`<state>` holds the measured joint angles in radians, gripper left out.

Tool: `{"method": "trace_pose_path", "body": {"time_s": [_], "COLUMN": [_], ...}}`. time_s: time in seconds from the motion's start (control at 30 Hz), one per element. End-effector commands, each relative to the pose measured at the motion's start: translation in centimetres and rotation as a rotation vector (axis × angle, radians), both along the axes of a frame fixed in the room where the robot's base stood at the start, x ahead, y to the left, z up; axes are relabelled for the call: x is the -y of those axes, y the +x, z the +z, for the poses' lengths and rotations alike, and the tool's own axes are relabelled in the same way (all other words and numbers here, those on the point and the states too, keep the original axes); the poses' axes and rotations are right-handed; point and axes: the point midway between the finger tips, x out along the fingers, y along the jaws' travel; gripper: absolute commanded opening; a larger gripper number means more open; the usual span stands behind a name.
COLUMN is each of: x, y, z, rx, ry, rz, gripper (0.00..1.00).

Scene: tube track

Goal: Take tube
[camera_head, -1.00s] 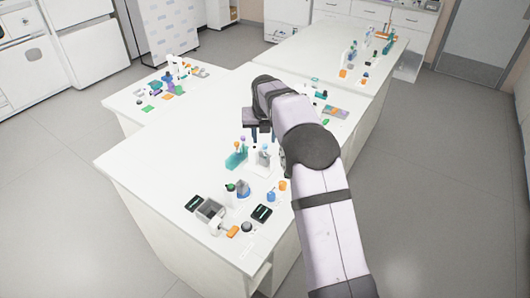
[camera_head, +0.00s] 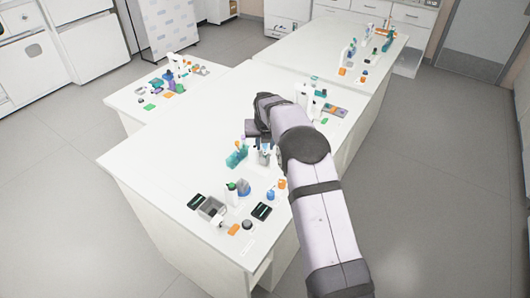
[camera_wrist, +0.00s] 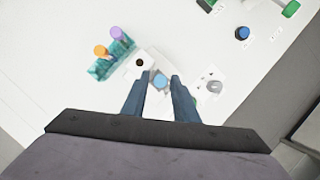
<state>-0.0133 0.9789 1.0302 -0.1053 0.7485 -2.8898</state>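My gripper (camera_wrist: 160,84) is open, its two blue fingers apart. A tube with a light blue cap (camera_wrist: 160,80) shows between the fingertips from above, with small gaps on either side. It appears to stand in a white holder (camera_wrist: 136,60), which also has a dark round hole. A teal rack (camera_wrist: 108,66) beside it holds tubes with an orange cap (camera_wrist: 101,50) and a purple cap (camera_wrist: 116,33). In the head view the teal rack (camera_head: 236,158) is left of the holder (camera_head: 265,158), and my arm partly covers that area.
A blue-capped item (camera_wrist: 242,33) and a white plate with holes (camera_wrist: 211,82) lie to the right in the wrist view. A grey bin (camera_head: 211,207), dark trays (camera_head: 262,211) and orange pieces stand nearer the front. The left part of the white table (camera_head: 165,150) is clear.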

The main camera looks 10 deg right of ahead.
Motion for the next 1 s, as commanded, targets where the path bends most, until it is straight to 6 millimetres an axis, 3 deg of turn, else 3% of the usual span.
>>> {"method": "trace_pose_path", "body": {"time_s": [0.03, 0.1, 0.53, 1.0], "x": [0.0, 0.0, 0.0, 0.0], "y": [0.0, 0.0, 0.1, 0.1], "z": [0.0, 0.0, 0.6, 7.7], "rx": [0.0, 0.0, 0.001, 0.004], "ry": [0.0, 0.0, 0.0, 0.0], "rz": [0.0, 0.0, 0.0, 0.0], "gripper": [0.14, 0.03, 0.03, 0.03]}}
